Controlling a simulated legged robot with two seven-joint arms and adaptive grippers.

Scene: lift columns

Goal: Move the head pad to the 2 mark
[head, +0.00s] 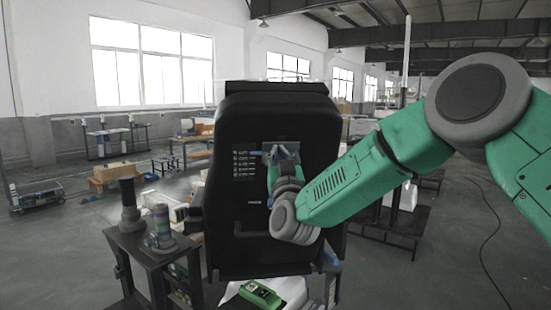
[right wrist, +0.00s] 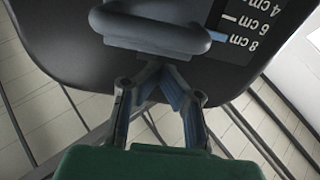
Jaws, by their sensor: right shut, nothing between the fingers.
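A tall black padded back (head: 240,115) stands upright in front of me. I cannot tell a separate head pad from it. A printed scale (head: 244,162) is on its face. In the right wrist view the scale (right wrist: 243,22) reads upside down: 4, 6 and 8 cm, with a blue line beside the 8. A dark rounded bar (right wrist: 150,28) projects from the face left of the scale in that view. My right gripper (head: 272,152) is in front of the face; its fingertips (right wrist: 165,68) meet just by the bar, shut and empty. Contact is unclear. My left gripper is out of view.
A dark table (head: 150,252) with cylindrical pieces (head: 130,207) stands to the left. A green device (head: 261,294) lies on a white surface low in front. A dark bench (head: 395,222) is behind my right arm. Open floor lies at the right.

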